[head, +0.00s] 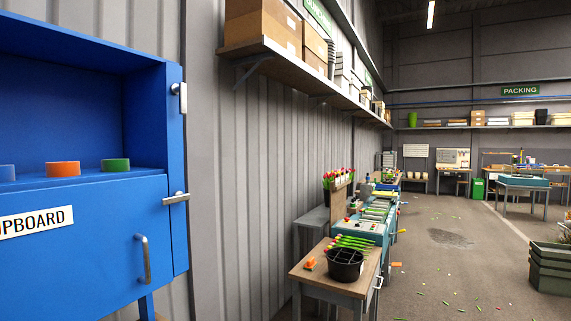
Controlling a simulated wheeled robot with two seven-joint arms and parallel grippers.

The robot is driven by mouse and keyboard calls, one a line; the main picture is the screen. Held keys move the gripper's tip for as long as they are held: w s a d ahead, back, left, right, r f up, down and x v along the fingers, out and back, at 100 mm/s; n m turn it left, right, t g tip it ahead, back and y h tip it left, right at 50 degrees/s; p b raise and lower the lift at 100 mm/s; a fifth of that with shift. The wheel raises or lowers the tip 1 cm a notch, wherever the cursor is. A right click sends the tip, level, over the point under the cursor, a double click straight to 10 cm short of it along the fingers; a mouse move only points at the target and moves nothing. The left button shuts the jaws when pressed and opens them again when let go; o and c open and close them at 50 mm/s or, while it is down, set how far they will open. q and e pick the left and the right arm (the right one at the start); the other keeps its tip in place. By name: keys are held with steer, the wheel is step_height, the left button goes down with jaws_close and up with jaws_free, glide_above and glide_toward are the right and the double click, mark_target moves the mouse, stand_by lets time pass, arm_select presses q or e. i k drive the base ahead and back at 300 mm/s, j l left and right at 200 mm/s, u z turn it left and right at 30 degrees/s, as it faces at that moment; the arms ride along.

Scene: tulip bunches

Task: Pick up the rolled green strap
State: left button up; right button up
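A green roll (115,165), which looks like the rolled green strap, sits on the open shelf of the blue cupboard (95,215) at the left. It is the rightmost of three rolls in a row. An orange roll (63,169) is to its left, and a blue roll (7,173) is at the picture's left edge, partly cut off. Neither of my grippers shows in the head view.
The cupboard has a lower door with a handle (144,259) and a metal latch (176,198) on its right edge. A wooden table (305,271) with a black pot (345,264) stands further right. Green crates (551,270) stand at the right edge. The floor between is mostly open.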

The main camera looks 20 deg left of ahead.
mark_target(112, 165)
steer(key=i+z, duration=0.2)
steer(key=z, duration=2.35)
steer(key=i+j+z, duration=0.1)
steer(key=j+z, duration=0.3)
steer(key=j+u, duration=0.2)
steer(key=u, duration=0.25)
steer(key=j+u, duration=0.25)
steer(key=u, duration=0.25)
steer(key=j+u, duration=0.2)
steer(key=u, duration=0.25)
steer(key=i+l, duration=0.05)
